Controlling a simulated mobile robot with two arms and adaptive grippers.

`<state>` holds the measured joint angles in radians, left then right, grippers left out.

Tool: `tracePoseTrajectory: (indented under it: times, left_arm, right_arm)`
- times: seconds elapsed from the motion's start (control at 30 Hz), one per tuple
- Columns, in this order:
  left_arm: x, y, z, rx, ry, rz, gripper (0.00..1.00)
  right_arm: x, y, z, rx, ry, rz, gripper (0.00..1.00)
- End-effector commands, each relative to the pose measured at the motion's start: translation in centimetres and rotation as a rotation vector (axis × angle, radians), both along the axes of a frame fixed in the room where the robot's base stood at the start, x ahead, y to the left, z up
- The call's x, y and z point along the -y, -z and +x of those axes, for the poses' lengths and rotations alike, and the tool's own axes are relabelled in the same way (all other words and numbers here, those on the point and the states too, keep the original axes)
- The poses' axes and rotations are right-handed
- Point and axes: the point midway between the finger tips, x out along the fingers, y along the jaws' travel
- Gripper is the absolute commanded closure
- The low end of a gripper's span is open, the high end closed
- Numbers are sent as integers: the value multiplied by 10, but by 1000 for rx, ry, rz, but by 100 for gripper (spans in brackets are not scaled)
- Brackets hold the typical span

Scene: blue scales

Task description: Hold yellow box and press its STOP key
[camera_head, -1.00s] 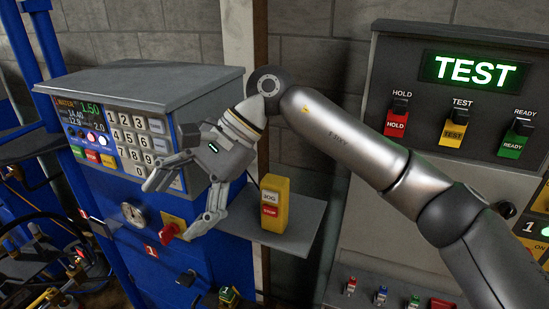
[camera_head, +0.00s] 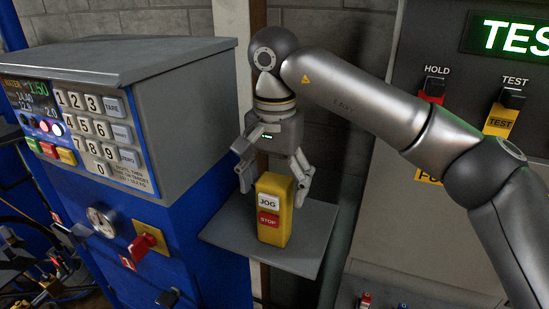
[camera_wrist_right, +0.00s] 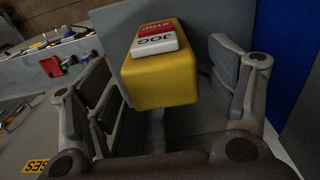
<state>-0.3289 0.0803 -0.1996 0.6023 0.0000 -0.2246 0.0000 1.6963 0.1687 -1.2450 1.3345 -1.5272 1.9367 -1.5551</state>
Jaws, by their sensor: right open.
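The yellow box (camera_head: 289,222) stands upright on a small grey shelf (camera_head: 312,262). Its front carries a white JOG key (camera_head: 268,202) and a red STOP key (camera_head: 268,220) below it. My right gripper (camera_head: 273,190) is open and points down at the top of the box, with one finger on each side. In the right wrist view the box (camera_wrist_right: 165,80) sits between the spread fingers, with a visible gap on the right side; I cannot tell whether the left finger touches it. My left gripper is not in view.
A blue scale cabinet with a keypad (camera_head: 97,130) stands left of the shelf. A red knob (camera_head: 143,243) on a yellow plate juts from its front. A grey panel with a green TEST display (camera_head: 510,37) stands to the right. The shelf around the box is clear.

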Motion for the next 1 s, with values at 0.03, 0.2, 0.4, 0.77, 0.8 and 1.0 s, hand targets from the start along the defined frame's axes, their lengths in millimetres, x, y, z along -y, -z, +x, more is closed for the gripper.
tracePoseTrajectory:
  times: [0.03, 0.2, 0.4, 0.77, 0.8, 1.0]
  left_arm:
    - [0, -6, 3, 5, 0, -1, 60]
    - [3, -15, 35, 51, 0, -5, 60]
    - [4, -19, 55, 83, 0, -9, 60]
    - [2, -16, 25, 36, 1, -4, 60]
    - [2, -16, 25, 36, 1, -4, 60]
    - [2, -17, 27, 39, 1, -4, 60]
  right_arm:
    - [1, 8, 0, -3, -1, -2, 21]
    - [0, 32, 0, -2, 1, 0, 21]
    - [0, 46, 0, -1, 1, 0, 21]
    - [0, 48, 0, 0, 1, 1, 32]
    - [0, 48, 0, 0, 1, 1, 37]
    - [0, 47, 0, 0, 1, 1, 63]
